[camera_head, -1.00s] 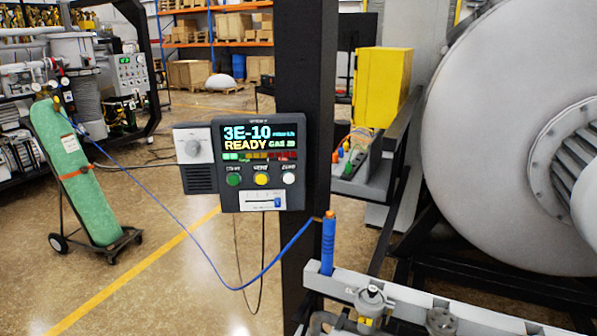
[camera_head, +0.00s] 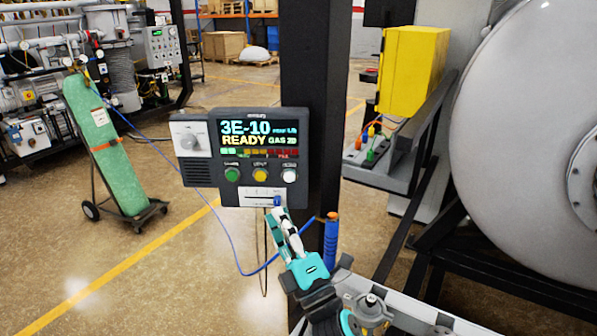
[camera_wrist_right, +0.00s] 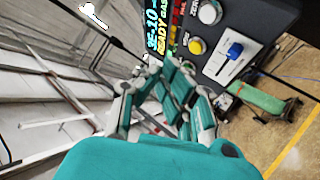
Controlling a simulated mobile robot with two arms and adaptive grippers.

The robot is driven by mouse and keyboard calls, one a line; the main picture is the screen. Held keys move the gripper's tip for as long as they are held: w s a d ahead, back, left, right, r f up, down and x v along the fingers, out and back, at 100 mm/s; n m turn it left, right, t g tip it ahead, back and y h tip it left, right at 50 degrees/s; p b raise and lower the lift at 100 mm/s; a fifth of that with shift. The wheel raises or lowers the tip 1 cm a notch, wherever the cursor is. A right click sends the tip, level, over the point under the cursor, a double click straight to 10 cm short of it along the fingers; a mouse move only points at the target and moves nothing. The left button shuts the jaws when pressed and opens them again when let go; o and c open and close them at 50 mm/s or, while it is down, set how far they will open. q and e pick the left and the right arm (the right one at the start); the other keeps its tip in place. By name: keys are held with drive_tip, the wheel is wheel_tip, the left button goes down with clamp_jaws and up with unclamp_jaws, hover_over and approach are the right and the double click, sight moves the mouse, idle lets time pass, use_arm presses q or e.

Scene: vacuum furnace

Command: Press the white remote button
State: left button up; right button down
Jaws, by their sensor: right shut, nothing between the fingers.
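The white button (camera_head: 289,175) is the rightmost of three round buttons on the dark remote panel (camera_head: 213,178), right of a yellow and a green one. It also shows at the top of the right wrist view (camera_wrist_right: 210,12). My right gripper (camera_head: 276,212), teal and grey, is shut and empty. In the head view its fingertips appear just below the panel's lower edge, under the blue slider and below the white button. In the right wrist view its fingers (camera_wrist_right: 168,66) point toward the panel. Contact cannot be told. My left gripper is not in view.
The panel is fixed to a black post (camera_head: 322,90). A blue handle-like rod (camera_head: 331,240) with a blue cable stands right of my gripper. A yellow box (camera_head: 410,70) and the large grey chamber (camera_head: 530,130) are at right. A green gas cylinder (camera_head: 103,145) stands at left.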

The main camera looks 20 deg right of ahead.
sight(289, 177)
drive_tip(key=shift+s+r, duration=0.15)
drive_tip(key=shift+r, duration=0.4)
drive_tip(key=shift+w+d+b, duration=0.15)
drive_tip(key=shift+w+d, duration=0.4)
drive_tip(key=shift+w, duration=0.8)
drive_tip(key=shift+w+d+b, duration=0.2)
drive_tip(key=shift+w+d, duration=0.35)
drive_tip(key=shift+w, duration=0.85)
drive_tip(key=shift+w+d+b, duration=0.15)
drive_tip(key=shift+w+d, duration=0.4)
drive_tip(key=shift+w, duration=0.8)
drive_tip(key=shift+w, duration=0.1)
